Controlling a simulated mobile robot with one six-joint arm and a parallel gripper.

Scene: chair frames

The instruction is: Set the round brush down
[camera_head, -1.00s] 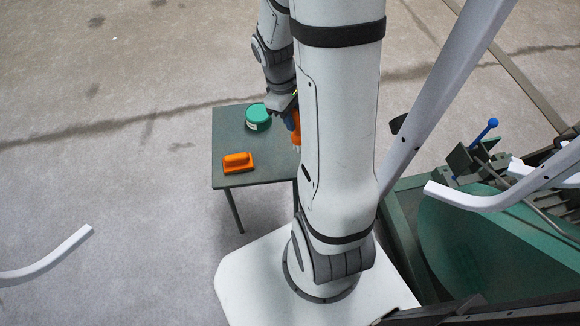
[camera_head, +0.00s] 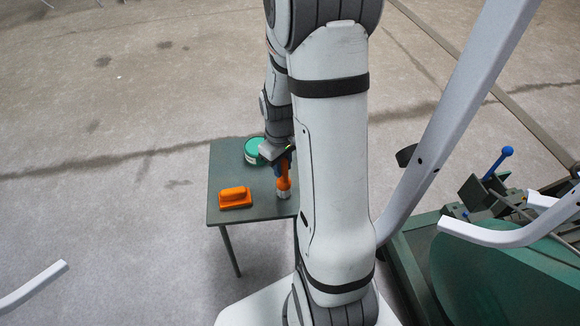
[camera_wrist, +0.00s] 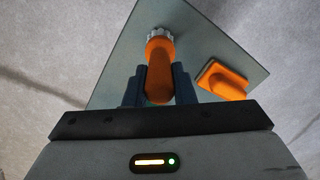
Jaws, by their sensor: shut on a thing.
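The round brush (camera_head: 284,181) has an orange handle and a pale bristle end. My gripper (camera_head: 284,160) is shut on its handle, and the brush hangs bristles down at the right part of the small table (camera_head: 228,171). In the wrist view the brush (camera_wrist: 159,70) sits between the two dark blue fingers of my gripper (camera_wrist: 160,88), its grey-white bristle end pointing to the tabletop (camera_wrist: 192,45). I cannot tell whether the bristles touch the table.
An orange block-shaped tool (camera_head: 235,198) lies at the table's front left; the wrist view also shows it (camera_wrist: 224,80). A green round tin (camera_head: 254,151) stands at the back. Pale bent tubes and a green machine (camera_head: 510,270) are at right.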

